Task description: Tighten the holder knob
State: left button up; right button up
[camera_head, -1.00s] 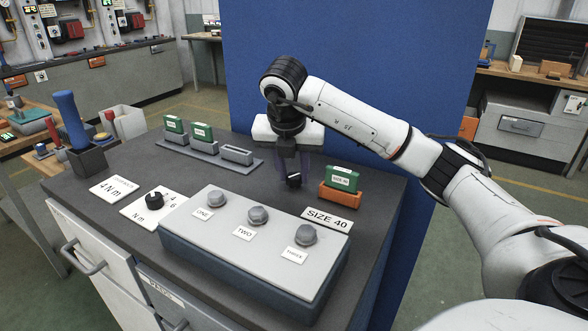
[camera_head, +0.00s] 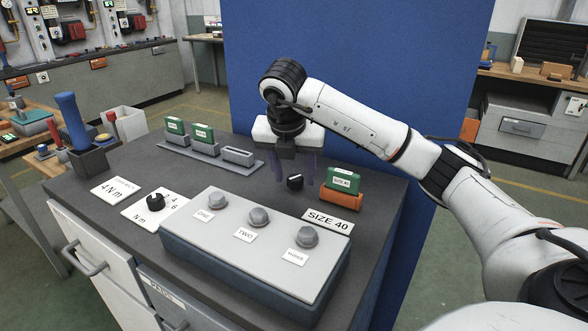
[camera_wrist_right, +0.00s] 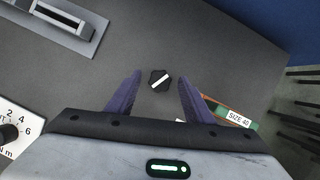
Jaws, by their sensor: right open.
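The holder knob (camera_head: 295,182) is small and black with a white bar across its top. It stands on the dark bench just left of an orange holder (camera_head: 341,196) that carries a green block labelled size 40 (camera_head: 343,180). My right gripper (camera_head: 294,168) is open with its purple fingers pointing down over the knob. In the right wrist view the knob (camera_wrist_right: 160,79) shows between the two spread fingertips, with a gap on each side and its white bar slanted. Whether the fingertips are level with the knob I cannot tell. My left gripper is not in view.
A grey box (camera_head: 210,240) with three round knobs stands in front, beside a size 40 card (camera_head: 328,222). A black dial (camera_head: 155,200) sits on a white plate to the left. A grey rack (camera_head: 210,157) with green blocks lies behind. A blue panel (camera_head: 350,60) stands behind the bench.

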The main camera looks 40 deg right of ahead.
jog(key=p+v, duration=0.1)
jog(key=v, duration=0.9)
jog(key=shift+r, duration=0.1)
dwell(0.5)
